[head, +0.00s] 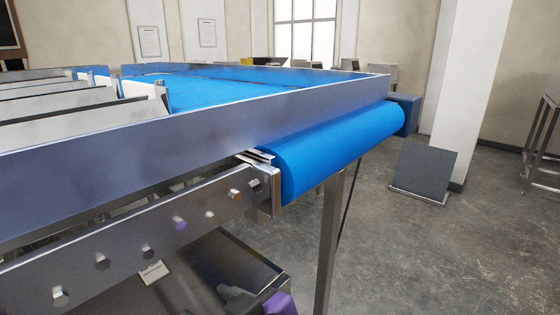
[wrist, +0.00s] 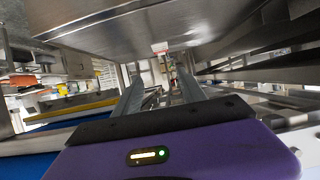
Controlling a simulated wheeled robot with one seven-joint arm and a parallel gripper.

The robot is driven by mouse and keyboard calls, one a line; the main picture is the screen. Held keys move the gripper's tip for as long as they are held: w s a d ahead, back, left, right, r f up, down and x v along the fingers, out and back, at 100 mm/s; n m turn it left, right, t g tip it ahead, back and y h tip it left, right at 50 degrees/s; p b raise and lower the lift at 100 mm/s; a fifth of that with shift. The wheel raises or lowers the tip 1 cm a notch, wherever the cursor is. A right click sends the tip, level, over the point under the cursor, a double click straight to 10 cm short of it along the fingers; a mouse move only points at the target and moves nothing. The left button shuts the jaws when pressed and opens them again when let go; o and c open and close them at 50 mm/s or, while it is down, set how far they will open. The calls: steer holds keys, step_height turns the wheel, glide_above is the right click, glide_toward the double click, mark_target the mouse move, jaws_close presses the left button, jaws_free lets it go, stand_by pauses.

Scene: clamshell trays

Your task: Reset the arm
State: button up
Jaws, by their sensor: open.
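My gripper (wrist: 158,72) shows in the wrist view, with its purple body along the bottom edge and two grey fingers reaching up and away from it. The fingers stand apart with nothing held between them. It is under or close beside metal framework, with a broad steel surface overhead. In the head view only a purple and dark grey part, apparently of my arm, shows at the bottom edge, below the conveyor's side rail. The rest of the arm is hidden or out of frame. I see no clamshell tray that I can make out.
A conveyor with a blue belt (head: 205,93) and a high steel side wall (head: 200,125) fills the left and middle of the head view. Its blue end roller (head: 335,150) and a leg (head: 329,240) stand to the right. The floor (head: 440,250) at right is mostly clear.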

steer(key=w+d+r+m+t+y, duration=0.1)
steer(key=w+d+r+m+t, duration=0.2)
steer(key=r+t, duration=0.3)
steer(key=s+d+f+m+t+h, duration=0.2)
steer(key=d+f+m+h, duration=0.1)
steer(key=d, duration=0.4)
steer(key=s+d+f+m+t+h, duration=0.3)
steer(key=d, duration=0.3)
steer(key=s+d+f+g+h, duration=0.1)
steer(key=s+d+f, duration=0.3)
steer(key=s, duration=0.5)
steer(key=s+d+f+g+h, duration=0.2)
steer(key=s+d+f, duration=0.3)
steer(key=s, duration=0.4)
steer(key=s+d+f+g+h, duration=0.1)
steer(key=s+d+f, duration=0.3)
steer(key=s, duration=0.5)
step_height(320, 180, down, 2)
steer(key=shift+s+d+m+g+h, duration=0.15)
steer(key=shift+d+m+g+h, duration=0.15)
steer(key=shift+d+g+h, duration=0.15)
